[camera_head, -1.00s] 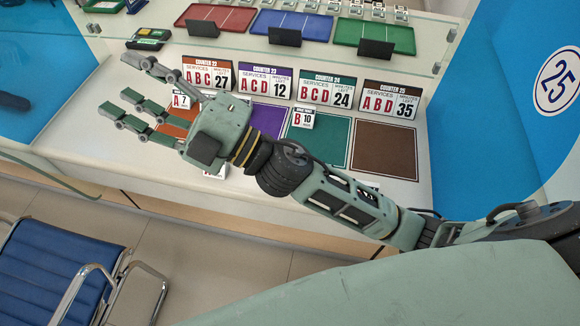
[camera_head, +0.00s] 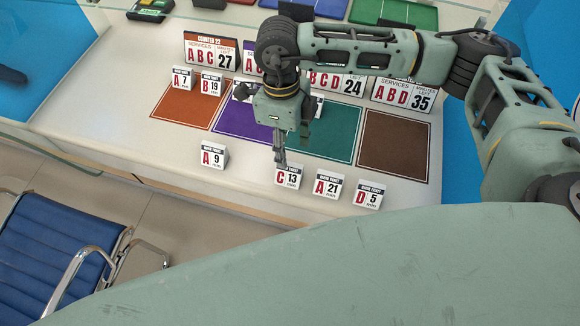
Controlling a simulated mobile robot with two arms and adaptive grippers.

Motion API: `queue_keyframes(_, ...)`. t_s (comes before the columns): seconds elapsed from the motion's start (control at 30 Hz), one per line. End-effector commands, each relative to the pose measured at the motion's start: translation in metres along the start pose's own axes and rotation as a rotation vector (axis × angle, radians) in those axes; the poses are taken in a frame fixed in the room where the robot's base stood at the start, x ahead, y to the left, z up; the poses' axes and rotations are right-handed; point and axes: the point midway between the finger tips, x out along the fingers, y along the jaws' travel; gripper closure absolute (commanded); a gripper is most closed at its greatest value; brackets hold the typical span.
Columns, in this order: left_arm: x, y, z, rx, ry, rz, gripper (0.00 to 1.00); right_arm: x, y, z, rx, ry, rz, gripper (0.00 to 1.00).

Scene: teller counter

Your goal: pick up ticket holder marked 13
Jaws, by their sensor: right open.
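The ticket holder marked C 13 (camera_head: 288,177) is a small white stand with a dark header, upright at the front of the counter. My right gripper (camera_head: 280,157) points down just above and behind its top edge, with its fingers seen nearly edge-on. The gripper is open and nothing shows in it. Whether a finger touches the holder I cannot tell. My left gripper is out of view.
Holder A 9 (camera_head: 213,156) stands to the left, A 21 (camera_head: 327,185) close on the right, then D 5 (camera_head: 368,196). Holders A 7 (camera_head: 181,79) and B 19 (camera_head: 211,84) stand behind. Orange (camera_head: 180,105), purple (camera_head: 236,122), teal (camera_head: 335,136) and brown (camera_head: 395,147) mats cover the middle.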

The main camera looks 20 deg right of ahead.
Motion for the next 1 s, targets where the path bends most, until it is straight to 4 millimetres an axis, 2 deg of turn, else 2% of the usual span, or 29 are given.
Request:
queue_keyframes(0.33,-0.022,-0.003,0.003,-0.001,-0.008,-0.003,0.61,0.044,0.006,-0.007,-0.001,0.001,0.007,0.52)
queue_keyframes(0.43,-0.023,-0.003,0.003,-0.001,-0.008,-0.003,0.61,0.058,0.005,-0.006,-0.002,-0.001,0.006,0.52)
queue_keyframes(0.73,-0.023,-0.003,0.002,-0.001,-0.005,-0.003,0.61,0.066,0.005,-0.005,-0.003,-0.003,0.006,0.52)
queue_keyframes(1.0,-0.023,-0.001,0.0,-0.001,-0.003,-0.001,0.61,0.065,0.005,-0.005,-0.002,-0.003,0.006,0.74)
